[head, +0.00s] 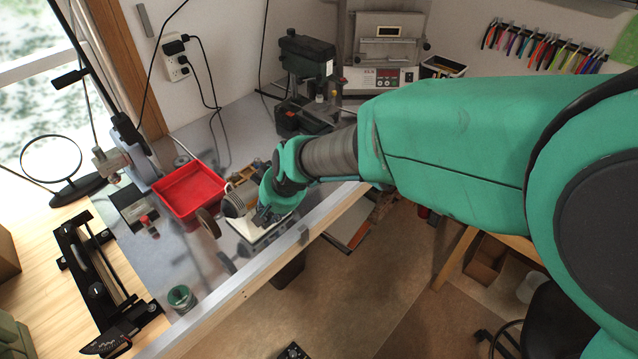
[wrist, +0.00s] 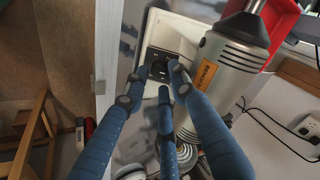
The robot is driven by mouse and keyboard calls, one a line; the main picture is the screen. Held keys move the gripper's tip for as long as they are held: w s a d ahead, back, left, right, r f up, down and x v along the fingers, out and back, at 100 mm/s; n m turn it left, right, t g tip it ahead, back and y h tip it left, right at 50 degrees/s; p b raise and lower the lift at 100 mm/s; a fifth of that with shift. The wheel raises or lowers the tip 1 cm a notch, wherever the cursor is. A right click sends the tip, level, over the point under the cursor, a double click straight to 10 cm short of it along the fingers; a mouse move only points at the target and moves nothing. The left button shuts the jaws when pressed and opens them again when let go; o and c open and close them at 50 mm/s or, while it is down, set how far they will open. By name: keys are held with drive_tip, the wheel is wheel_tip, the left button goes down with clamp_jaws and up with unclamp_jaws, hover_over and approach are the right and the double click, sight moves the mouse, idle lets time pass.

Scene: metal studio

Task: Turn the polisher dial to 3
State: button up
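The polisher (wrist: 232,55) has a silver ribbed motor body with an orange label and a white base (wrist: 192,30). In the head view, the polisher (head: 234,205) stands near the front edge of the metal bench, partly hidden by my gripper (head: 266,214). In the wrist view, my gripper (wrist: 164,78) has three blue fingers whose tips come close together over a black control plate (wrist: 158,55) on the base. The dial is mostly hidden between the fingertips. I cannot read its setting or tell whether the fingers touch it.
A red tray (head: 188,188) lies behind the polisher, and a polishing wheel (head: 208,223) sticks out at its left. A small green jar (head: 181,297) stands at the bench's front left. A drill press (head: 305,75) stands further back. The bench edge (head: 290,250) runs just in front.

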drive_tip(key=s+d+r+m+y+p, duration=0.1)
drive_tip(key=s+d+r+m+p, duration=0.2)
drive_tip(key=r, duration=0.8)
drive_tip(key=s+d+r+m+t+y+p, duration=0.1)
drive_tip(key=s+d+r+m+p, duration=0.2)
drive_tip(key=s+d+r, duration=0.5)
drive_tip(key=shift+s+d+r+m+t+p, duration=0.3)
drive_tip(key=shift+d+r+m, duration=0.65)
drive_tip(key=shift+r, duration=0.55)
drive_tip(key=shift+d, duration=0.1)
drive_tip(key=s+d+r+n+h, duration=0.2)
drive_tip(key=s+d, duration=0.4)
drive_tip(key=d, duration=0.3)
drive_tip(key=s+d+r+n+h, duration=0.3)
drive_tip(key=s+d+r, duration=0.1)
drive_tip(key=d, duration=0.6)
drive_tip(key=shift+s+r+h, duration=0.25)
drive_tip(key=shift+s+h, duration=0.05)
drive_tip(key=shift+s, duration=0.55)
drive_tip(key=shift+a+n, duration=0.1)
drive_tip(key=shift+n, duration=0.15)
idle(0.5)
